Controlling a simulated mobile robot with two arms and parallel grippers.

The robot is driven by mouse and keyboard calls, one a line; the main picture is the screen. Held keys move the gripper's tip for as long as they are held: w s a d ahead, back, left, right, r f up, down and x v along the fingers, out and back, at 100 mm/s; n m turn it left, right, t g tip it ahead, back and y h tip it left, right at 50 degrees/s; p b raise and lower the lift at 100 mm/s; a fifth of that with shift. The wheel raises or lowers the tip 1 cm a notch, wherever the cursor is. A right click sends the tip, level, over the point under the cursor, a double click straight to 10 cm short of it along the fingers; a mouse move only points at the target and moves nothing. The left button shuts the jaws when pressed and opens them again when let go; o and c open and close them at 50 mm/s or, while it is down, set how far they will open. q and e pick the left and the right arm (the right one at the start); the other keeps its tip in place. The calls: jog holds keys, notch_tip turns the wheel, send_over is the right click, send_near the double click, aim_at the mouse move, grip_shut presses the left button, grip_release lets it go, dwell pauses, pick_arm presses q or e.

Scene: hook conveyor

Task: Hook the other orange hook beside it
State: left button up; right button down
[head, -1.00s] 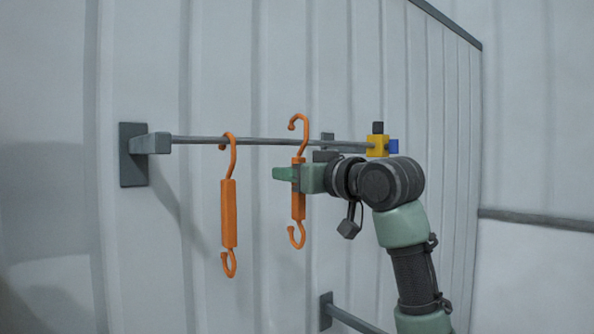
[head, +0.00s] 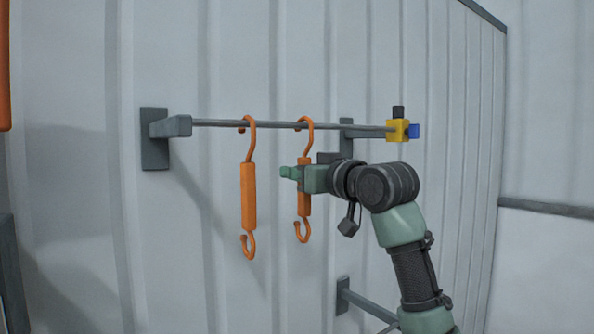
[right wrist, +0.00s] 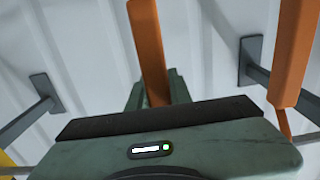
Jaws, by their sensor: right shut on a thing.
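Two orange hooks show in the head view, each with a straight body and a curl at both ends. The left hook (head: 248,196) hangs from the grey rod (head: 265,124) by its upper curl. My right gripper (head: 298,173) is shut on the body of the right hook (head: 304,204), which is upright beside the left one. The right hook's upper curl is at the rod and looks to be over it; I cannot tell whether it rests on it. The right wrist view shows the held hook (right wrist: 148,50) between the fingers and the other hook (right wrist: 293,55) apart to the right. My left gripper is not in view.
The rod runs from a grey wall bracket (head: 154,140) to a yellow block (head: 397,130) with black and blue parts. Another bracket (head: 343,296) is lower on the ribbed wall. An orange thing (head: 3,70) shows at the left edge.

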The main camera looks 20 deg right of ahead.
dwell(0.4)
jog(key=c, duration=1.2)
grip_release()
